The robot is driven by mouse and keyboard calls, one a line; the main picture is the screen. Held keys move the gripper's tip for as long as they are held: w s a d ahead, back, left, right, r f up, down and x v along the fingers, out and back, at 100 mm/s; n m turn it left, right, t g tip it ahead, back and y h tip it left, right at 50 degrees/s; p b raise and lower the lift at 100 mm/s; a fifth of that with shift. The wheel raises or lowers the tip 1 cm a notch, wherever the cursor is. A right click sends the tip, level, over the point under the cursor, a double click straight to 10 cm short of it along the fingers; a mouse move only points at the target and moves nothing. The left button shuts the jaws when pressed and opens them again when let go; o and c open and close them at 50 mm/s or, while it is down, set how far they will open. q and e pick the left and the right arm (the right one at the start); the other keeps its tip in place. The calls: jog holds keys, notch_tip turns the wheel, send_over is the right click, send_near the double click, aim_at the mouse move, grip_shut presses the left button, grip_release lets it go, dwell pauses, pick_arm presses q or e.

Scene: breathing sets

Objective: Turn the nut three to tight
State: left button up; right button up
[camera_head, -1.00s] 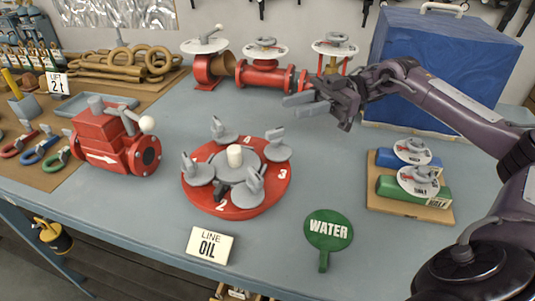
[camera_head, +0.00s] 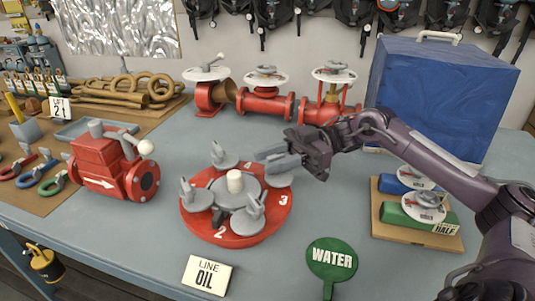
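The red round flange (camera_head: 270,222) lies on the table with grey wing nuts around a grey hub with a white knob (camera_head: 235,182). The white figures 2 and 3 show on its rim. The right-hand nut (camera_head: 277,180) sits above the 3, partly hidden by my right gripper. The front nut (camera_head: 247,217) is left of the 3; the back nut (camera_head: 224,157) and left nut (camera_head: 196,195) are clear of me. My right gripper (camera_head: 265,160) points left, fingers apart, at the right-hand nut's upright wing. I cannot tell whether it touches. My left gripper is out of view.
A red valve (camera_head: 110,172) stands left. Red pipes (camera_head: 265,105) with white handwheels stand behind, and a blue box (camera_head: 440,95) back right. The LINE OIL sign (camera_head: 207,275), green WATER paddle (camera_head: 331,260) and a board with two cylinders (camera_head: 415,235) lie in front and right.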

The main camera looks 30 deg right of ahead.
jog(key=shift+a, duration=0.65)
grip_shut()
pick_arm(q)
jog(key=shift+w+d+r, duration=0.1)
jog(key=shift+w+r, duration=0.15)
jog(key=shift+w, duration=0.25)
